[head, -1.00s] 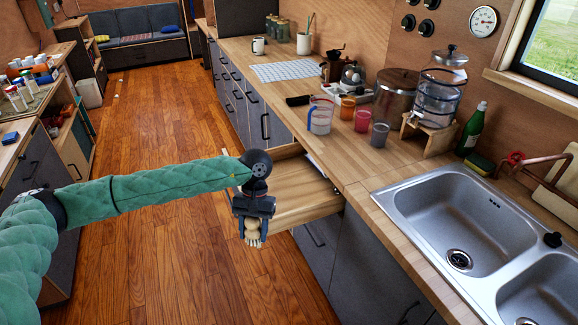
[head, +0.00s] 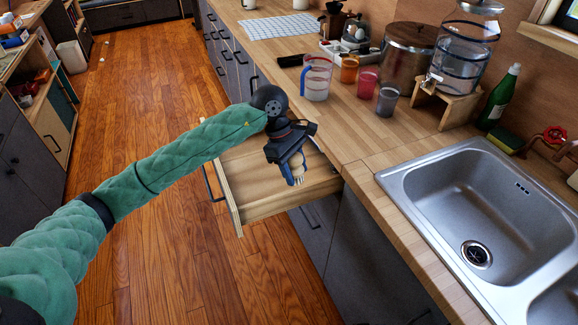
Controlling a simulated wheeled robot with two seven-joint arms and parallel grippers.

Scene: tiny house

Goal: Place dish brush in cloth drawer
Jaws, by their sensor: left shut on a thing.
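My left gripper (head: 289,165) hangs over the open drawer (head: 285,200) below the counter. Most of the brush is hidden by the gripper. The drawer is light wood, pulled out into the aisle, with its handle on the left side. The arm and gripper cover part of its inside, and I cannot make out a cloth in it. My right gripper is not in view.
The counter edge (head: 345,172) stands just right of the drawer. A measuring jug (head: 316,82), cups (head: 368,82) and a dispenser (head: 462,45) stand on the counter. The sink (head: 455,200) is at right. The wooden floor (head: 140,85) at left is clear.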

